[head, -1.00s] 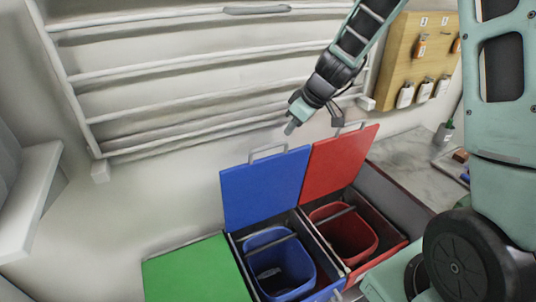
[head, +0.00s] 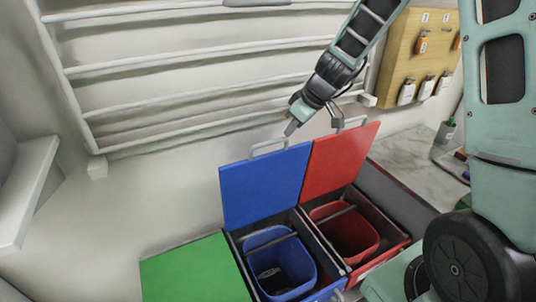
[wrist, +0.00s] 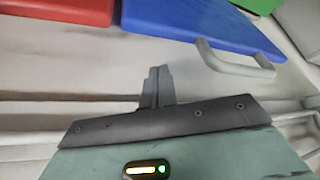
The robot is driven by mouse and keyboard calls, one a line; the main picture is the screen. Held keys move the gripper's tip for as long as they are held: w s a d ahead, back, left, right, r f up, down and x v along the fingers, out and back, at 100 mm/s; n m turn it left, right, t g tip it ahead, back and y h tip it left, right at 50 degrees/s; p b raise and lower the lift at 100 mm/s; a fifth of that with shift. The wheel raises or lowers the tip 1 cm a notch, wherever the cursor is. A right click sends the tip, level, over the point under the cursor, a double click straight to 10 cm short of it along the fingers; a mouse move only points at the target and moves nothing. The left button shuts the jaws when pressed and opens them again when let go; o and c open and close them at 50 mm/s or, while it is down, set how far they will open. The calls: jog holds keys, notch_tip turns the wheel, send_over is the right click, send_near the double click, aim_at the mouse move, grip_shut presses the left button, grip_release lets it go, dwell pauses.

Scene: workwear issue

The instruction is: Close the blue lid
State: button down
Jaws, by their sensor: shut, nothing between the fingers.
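The blue lid (head: 264,187) stands raised, tilted back behind the bin box, with a grey handle (head: 268,149) on its top edge. Below it is an open compartment with a blue bin (head: 279,263). My gripper (head: 290,130) is shut and empty, above and slightly right of the blue lid's handle, apart from it as far as I can tell. In the wrist view the shut fingers (wrist: 157,86) point toward the lids. The blue lid (wrist: 190,22) and its handle (wrist: 235,62) lie ahead and to the right there.
The red lid (head: 338,162) stands open to the right, over a red bin (head: 344,230). The green lid (head: 195,272) at left lies flat. A white rail rack (head: 200,73) is on the wall behind. A wooden board with bottles (head: 418,55) hangs at upper right.

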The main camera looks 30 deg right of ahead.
notch_tip(320, 180, down, 4)
jog(key=b, duration=0.4)
jog(key=shift+b, duration=0.3)
dwell(0.4)
jog(key=s+b, duration=0.4)
jog(key=s, duration=0.1)
jog(key=shift+s+f, duration=0.25)
jog(key=shift+f, duration=0.1)
notch_tip(320, 180, up, 10)
jog(key=p, duration=0.5)
jog(key=shift+s+p, duration=0.4)
jog(key=shift+s, duration=0.05)
jog(key=shift+r, duration=0.1)
